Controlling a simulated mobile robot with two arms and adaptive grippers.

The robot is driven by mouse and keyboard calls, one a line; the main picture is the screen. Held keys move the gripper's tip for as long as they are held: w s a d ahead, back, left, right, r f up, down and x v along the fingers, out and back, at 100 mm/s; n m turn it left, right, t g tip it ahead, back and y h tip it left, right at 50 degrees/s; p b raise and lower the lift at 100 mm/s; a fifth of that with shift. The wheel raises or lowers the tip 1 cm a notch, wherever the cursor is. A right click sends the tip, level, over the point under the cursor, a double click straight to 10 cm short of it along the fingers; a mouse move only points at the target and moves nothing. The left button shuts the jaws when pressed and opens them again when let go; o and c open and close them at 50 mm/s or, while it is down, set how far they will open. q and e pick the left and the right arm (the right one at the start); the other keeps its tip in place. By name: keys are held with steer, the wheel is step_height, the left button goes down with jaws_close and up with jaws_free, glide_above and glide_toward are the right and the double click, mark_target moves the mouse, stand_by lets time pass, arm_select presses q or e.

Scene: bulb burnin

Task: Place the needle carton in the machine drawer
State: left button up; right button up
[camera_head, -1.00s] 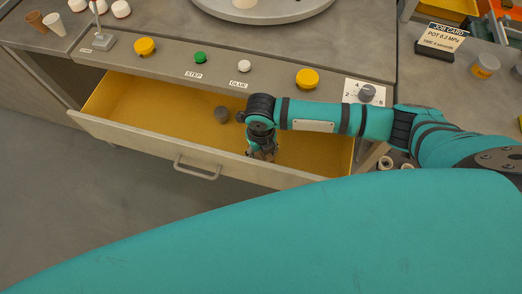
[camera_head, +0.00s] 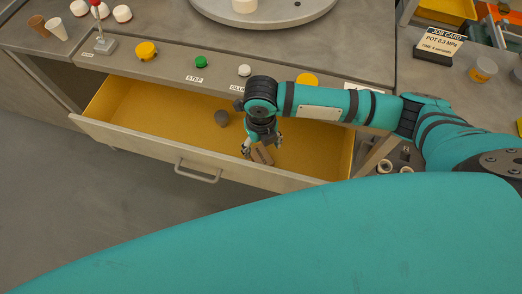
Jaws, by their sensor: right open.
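The machine drawer (camera_head: 140,100) is pulled open, with a yellow inside and a grey front with a handle. My right gripper (camera_head: 259,152) hangs over the right half of the drawer with its fingers open. A small brown box (camera_head: 262,155), which looks like the needle carton, shows at the fingertips, partly hidden by them. It is low in the drawer, but I cannot tell if it touches the drawer floor or a finger. My left gripper is out of view.
A small dark grey knob-like object (camera_head: 222,118) sits in the drawer left of my gripper. The panel above has a yellow button (camera_head: 146,50), a green button (camera_head: 201,62) and a white button (camera_head: 244,70). A job card (camera_head: 438,44) stands at right. The drawer's left half is clear.

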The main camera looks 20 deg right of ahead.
mark_target(261, 156)
steer(key=shift+r, duration=2.65)
